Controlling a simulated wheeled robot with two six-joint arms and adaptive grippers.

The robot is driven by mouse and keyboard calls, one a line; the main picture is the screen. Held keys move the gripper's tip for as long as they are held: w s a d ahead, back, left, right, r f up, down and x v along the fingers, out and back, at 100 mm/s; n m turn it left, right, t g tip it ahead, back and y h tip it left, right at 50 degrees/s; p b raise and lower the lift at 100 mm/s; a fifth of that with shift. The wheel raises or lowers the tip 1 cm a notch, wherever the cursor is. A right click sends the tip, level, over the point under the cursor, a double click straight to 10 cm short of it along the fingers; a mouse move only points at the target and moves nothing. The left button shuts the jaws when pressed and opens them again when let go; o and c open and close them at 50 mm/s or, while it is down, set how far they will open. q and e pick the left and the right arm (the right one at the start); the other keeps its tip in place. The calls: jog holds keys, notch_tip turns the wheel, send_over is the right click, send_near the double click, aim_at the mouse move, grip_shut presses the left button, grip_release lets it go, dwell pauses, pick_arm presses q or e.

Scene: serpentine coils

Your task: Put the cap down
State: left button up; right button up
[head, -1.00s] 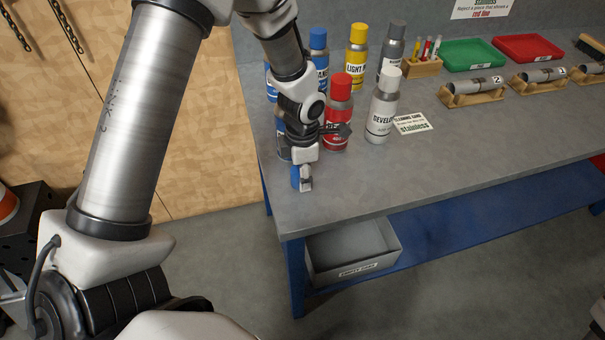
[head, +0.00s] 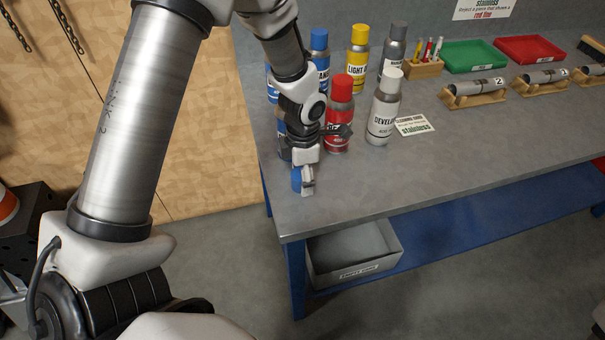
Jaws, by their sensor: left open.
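The blue cap (head: 296,180) is at the near left corner of the grey bench top, right at my left gripper (head: 304,186). The gripper points down over it and its jaws are open. The cap seems to stand on the bench, but the gripper hides part of it and its contact with the surface is hard to see. My right gripper is not in view.
A red can (head: 340,115), a white developer can (head: 383,108), a yellow can (head: 358,60), a grey can and blue cans stand close behind the gripper. A card (head: 413,125) lies to the right. The bench front (head: 400,185) is clear.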

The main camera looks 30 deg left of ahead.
pick_arm(q)
notch_tip(320, 180, up, 12)
jog(key=b, duration=0.1)
jog(key=shift+f, duration=0.15)
dwell(0.3)
